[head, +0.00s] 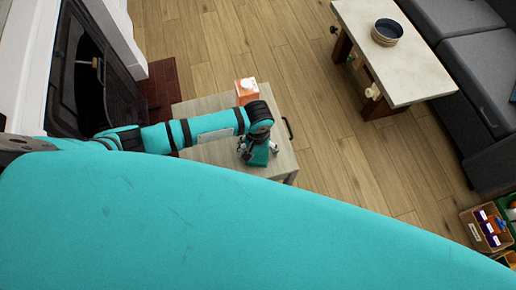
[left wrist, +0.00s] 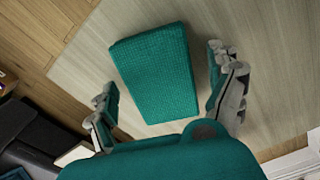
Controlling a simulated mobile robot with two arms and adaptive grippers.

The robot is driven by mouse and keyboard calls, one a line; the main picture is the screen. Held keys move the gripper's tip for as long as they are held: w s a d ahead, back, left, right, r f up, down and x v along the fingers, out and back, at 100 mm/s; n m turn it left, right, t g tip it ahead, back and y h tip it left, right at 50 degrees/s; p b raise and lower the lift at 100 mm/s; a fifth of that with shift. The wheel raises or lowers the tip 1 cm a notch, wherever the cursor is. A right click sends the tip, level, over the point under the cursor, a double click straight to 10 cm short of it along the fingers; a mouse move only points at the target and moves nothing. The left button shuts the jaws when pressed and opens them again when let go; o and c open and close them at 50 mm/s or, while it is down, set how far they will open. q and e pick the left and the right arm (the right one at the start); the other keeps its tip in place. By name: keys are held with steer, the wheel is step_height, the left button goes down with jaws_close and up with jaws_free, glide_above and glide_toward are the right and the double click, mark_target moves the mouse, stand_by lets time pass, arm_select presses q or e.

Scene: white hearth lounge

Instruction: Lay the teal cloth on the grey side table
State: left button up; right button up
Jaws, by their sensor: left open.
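The teal cloth (left wrist: 155,72) is a thick folded block. In the left wrist view it lies flat on the pale grey, wood-grained side table (left wrist: 262,75). In the head view the cloth (head: 260,158) shows only partly, below my left wrist, near the right end of the side table (head: 222,157). My left gripper (head: 258,149) is open over the cloth. In the left wrist view its fingers (left wrist: 162,82) stand on either side of the cloth, with gaps visible. My right gripper is in neither view.
An orange-and-white box (head: 247,91) stands on the side table's far edge. A dark fireplace (head: 88,75) is at left. A pale low table (head: 400,50) with a dark bowl (head: 387,32) and a grey sofa (head: 480,75) are at right. Wooden floor between is clear.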

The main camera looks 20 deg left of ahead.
mark_target(258, 150)
arm_select(q)
step_height(258, 150, up, 12)
steer(key=shift+r, duration=0.2)
stand_by(0.5)
